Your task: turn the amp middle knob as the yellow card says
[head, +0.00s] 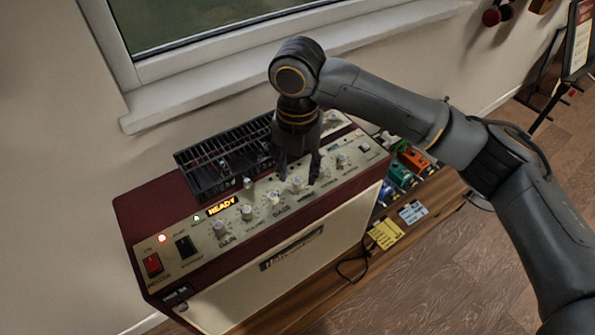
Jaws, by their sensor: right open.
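The amp (165,205) is a dark red box with a cream control panel and a row of pale knobs. The middle knob (297,184) shows between the two fingers of my right gripper (298,176). The gripper points down over the panel with its fingers apart, one on each side of that knob. I cannot tell whether a finger touches it. The knob's pointer is too small to read. The yellow card (385,234) lies on the wooden surface right of the amp, and its writing is too small to read. My left gripper is out of view.
Neighbouring knobs, such as the bass knob (273,198), stand close to the fingers. A black wire rack (205,172) is on the amp top behind the panel. A blue card (412,212) and coloured pedals (400,174) are to the right. A window is behind.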

